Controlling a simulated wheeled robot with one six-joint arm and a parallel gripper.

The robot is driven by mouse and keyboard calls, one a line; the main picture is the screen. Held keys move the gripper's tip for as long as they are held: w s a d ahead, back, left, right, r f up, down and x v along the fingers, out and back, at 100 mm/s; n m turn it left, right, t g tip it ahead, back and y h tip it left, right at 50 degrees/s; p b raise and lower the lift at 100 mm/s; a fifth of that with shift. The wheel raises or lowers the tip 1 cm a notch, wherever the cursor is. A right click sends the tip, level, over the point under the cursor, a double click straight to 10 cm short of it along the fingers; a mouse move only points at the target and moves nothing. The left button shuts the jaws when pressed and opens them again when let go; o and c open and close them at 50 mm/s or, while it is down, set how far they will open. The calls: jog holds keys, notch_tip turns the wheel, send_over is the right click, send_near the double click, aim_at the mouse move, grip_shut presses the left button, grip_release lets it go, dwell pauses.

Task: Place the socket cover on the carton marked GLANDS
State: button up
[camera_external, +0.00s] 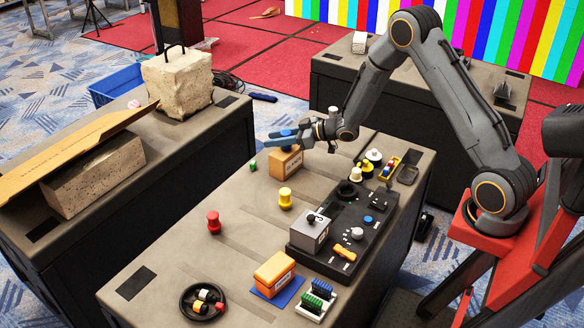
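My gripper (282,138) is at the far end of the middle table, just above an orange-tan carton (287,164) with a white label. The label's lettering is too small to read. A small dark blue rounded piece (288,132), which may be the socket cover, shows at the gripper's fingers, over the carton's top. The fingers partly hide it and the carton's top. I cannot tell whether the fingers grip the piece or whether it touches the carton. A second orange carton (274,271) with a label sits on a blue mat (264,293) at the near end.
A black panel (327,262) with a grey box (309,233) and knobs lies right of centre. Red (213,222) and yellow (285,198) pegs stand on the table. A black dish (187,305) and green terminal blocks (316,300) are in front.

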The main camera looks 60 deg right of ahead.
jog(key=shift+o, duration=1.4)
jog(key=v, duration=1.2)
jog(key=s+a+m+g+h, duration=0.1)
jog(key=s+a+g, duration=0.3)
jog(key=s, duration=0.6)
jog(key=s+a+m+g+h, duration=0.1)
jog(key=s+a+g, duration=0.3)
jog(key=s, duration=0.6)
jog(key=s+a+m+g+h, duration=0.1)
jog(key=s+a+g, duration=0.4)
jog(key=s, duration=0.5)
jog(key=shift+f+m+h, duration=0.4)
jog(key=shift+h, duration=0.3)
jog(key=shift+w, duration=0.1)
